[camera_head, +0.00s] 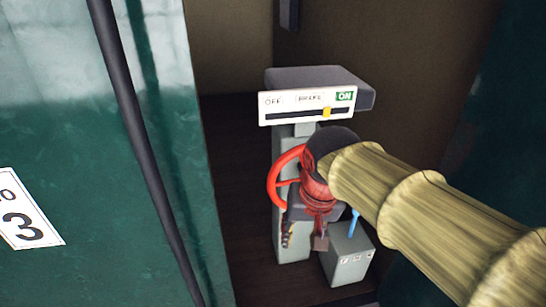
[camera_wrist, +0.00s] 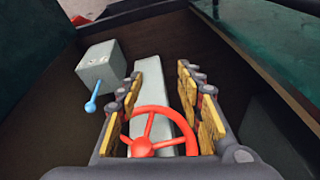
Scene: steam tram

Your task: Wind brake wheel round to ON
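The red brake wheel (camera_head: 284,178) is on a grey pedestal (camera_head: 291,245) and is partly hidden by my gripper. The brake indicator (camera_head: 306,104) above has OFF at left and a green ON at right. Its yellow pointer (camera_head: 327,112) stands right of the middle, short of the ON label. My gripper (camera_head: 316,198) is at the right side of the wheel. In the wrist view, the wheel (camera_wrist: 143,148) shows its hub and spokes between and below the fingers. My gripper (camera_wrist: 168,75) has its yellow-padded fingers apart there. I cannot tell whether they touch the rim.
A grey box (camera_head: 348,258) with a blue lever (camera_head: 354,222) stands to the right of the pedestal, close under my arm. A green wall panel (camera_head: 100,150) with a dark pole (camera_head: 140,140) is at left. Dark panelling lies behind.

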